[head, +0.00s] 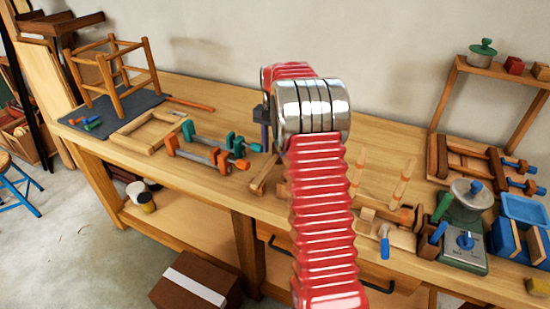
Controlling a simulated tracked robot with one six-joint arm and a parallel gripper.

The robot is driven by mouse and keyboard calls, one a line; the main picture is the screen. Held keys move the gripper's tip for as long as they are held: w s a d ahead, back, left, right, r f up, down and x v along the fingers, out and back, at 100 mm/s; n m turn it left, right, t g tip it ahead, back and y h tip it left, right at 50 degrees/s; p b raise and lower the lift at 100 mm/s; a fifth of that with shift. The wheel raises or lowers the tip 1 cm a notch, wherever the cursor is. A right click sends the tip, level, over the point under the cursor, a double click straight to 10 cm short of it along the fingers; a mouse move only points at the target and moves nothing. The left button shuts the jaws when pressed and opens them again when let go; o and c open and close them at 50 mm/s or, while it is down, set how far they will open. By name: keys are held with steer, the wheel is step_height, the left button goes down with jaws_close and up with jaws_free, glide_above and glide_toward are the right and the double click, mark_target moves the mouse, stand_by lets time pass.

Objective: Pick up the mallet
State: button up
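A wooden piece that looks like the mallet (263,175) lies on the workbench (215,185), left of my red arm. It looks like a slanted block, with a short pale part beside it that runs behind the arm. The arm hides the rest, so I cannot be sure of its full shape. My gripper (264,133) shows only as a dark part at the arm's left edge, above and behind the wooden piece. It looks apart from the piece. Its fingers are mostly hidden, and I see nothing held in it.
Orange and green clamps (208,150) and a wooden frame (148,130) lie left. An upturned stool (115,75) stands on a dark mat at far left. A green-based machine (465,240), blue trays (522,212) and a small rack (500,70) crowd the right.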

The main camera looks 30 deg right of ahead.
mark_target(275, 156)
steer(key=shift+s+f, duration=0.1)
steer(key=shift+f, duration=2.5)
steer(key=shift+d, duration=0.1)
jaws_close()
